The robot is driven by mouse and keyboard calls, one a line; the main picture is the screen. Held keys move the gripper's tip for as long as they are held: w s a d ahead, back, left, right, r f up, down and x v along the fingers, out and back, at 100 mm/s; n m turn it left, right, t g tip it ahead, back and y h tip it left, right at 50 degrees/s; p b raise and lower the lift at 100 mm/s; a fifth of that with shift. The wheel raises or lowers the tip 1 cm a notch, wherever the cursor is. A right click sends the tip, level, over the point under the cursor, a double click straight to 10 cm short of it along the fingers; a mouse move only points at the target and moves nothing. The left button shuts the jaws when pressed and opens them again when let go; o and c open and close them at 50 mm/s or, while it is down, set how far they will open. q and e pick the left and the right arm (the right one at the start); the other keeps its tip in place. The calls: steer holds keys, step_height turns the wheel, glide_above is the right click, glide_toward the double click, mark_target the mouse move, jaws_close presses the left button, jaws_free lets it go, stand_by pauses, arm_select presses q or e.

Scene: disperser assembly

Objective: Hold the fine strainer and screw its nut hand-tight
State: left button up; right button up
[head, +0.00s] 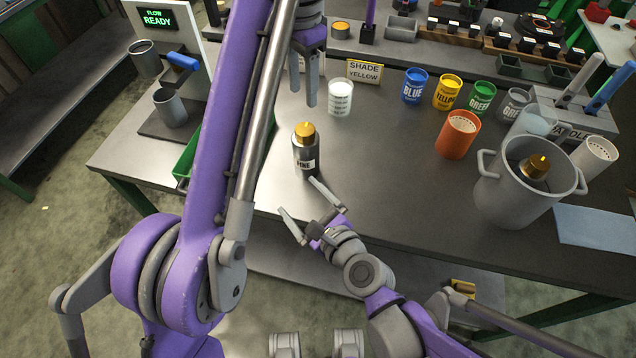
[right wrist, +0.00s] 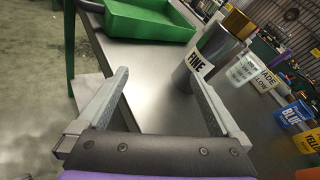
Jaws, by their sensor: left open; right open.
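The fine strainer (head: 306,158) is a dark metal cylinder with a label ending in "INE", upright on the table. Its brass nut (head: 304,131) sits on top. In the right wrist view the strainer (right wrist: 212,55) reads "FINE", with the brass nut (right wrist: 238,24) at its upper end. My left gripper (head: 309,97) is open and empty, pointing down above and behind the nut, apart from it in the picture. My right gripper (head: 297,210) is open and empty, low at the table's front edge, just in front of the strainer. The right wrist view shows its spread fingers (right wrist: 157,92).
A green tray (head: 187,163) lies left of the strainer, partly behind my left arm. A white graduated beaker (head: 340,98) stands behind right. Blue (head: 414,86), yellow (head: 447,92) and green (head: 481,97) cups, an orange perforated cup (head: 457,135) and a large pot (head: 515,197) stand right. The middle table is clear.

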mark_target(305, 146)
steer(key=r+m+t+h, duration=0.1)
steer(key=m, duration=0.1)
steer(key=d+m+t, duration=0.1)
steer(key=m, duration=0.1)
steer(key=w+d+r+m+t+h, duration=0.1)
steer(key=m, duration=0.1)
steer(key=shift+w+d+r+t+h, duration=0.1)
steer(key=shift+d+r+t+h, duration=0.05)
steer(key=shift+r+t+h, duration=0.15)
steer(key=shift+d+r+m+t+h, duration=0.4)
steer(key=shift+r+m+h, duration=0.1)
steer(key=shift+m, duration=0.6)
steer(key=shift+w, duration=0.2)
steer(key=x, duration=1)
steer(key=shift+w+r, duration=0.15)
steer(key=shift+w, duration=0.05)
steer(key=shift+c, duration=0.3)
jaws_close()
